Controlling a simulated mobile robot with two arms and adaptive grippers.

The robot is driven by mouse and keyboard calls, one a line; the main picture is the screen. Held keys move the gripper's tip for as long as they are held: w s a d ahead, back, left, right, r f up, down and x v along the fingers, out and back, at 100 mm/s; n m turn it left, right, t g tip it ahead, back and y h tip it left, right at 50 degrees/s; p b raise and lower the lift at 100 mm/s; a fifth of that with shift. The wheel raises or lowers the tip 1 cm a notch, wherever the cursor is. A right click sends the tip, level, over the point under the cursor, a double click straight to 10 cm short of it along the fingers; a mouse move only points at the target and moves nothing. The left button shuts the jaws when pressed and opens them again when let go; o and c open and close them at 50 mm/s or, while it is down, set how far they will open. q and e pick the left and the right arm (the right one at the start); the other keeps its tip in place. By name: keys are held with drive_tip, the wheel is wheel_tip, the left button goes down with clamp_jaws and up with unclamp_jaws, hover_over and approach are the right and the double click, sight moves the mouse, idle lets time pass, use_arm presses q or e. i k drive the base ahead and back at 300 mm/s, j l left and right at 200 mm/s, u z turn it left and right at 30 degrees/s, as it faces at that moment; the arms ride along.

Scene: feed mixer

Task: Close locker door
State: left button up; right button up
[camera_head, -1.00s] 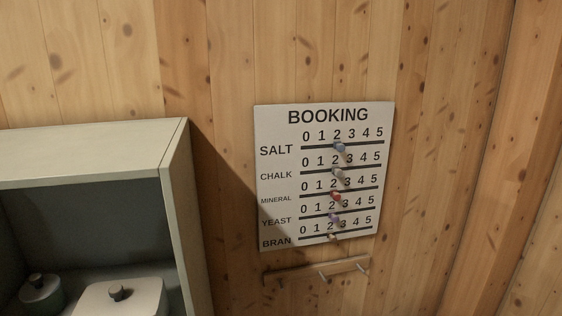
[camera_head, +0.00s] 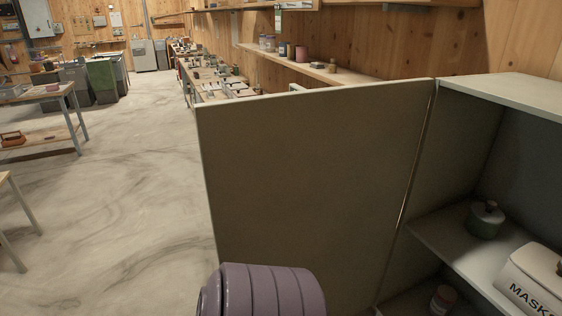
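The locker (camera_head: 520,92) stands at the right, with its front open and its shelves showing. Its grey-beige door (camera_head: 310,175) is swung wide open, hinged on the locker's left side and reaching left into the room. A purple ribbed part of my own arm (camera_head: 262,290) shows at the bottom centre, in front of the door's lower part. Whether it touches the door I cannot tell. Neither of my grippers shows in this view.
In the locker are a green pot (camera_head: 486,219), a white box marked MASKS (camera_head: 536,280) and a small jar (camera_head: 443,299). A cluttered workbench (camera_head: 215,90) runs behind the door. Tables (camera_head: 40,95) stand far left. The concrete floor (camera_head: 120,200) left of the door is clear.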

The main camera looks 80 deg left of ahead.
sight(315, 180)
drive_tip(key=k+j, duration=1.05)
drive_tip(key=i+j, duration=0.1)
drive_tip(key=j, duration=1.65)
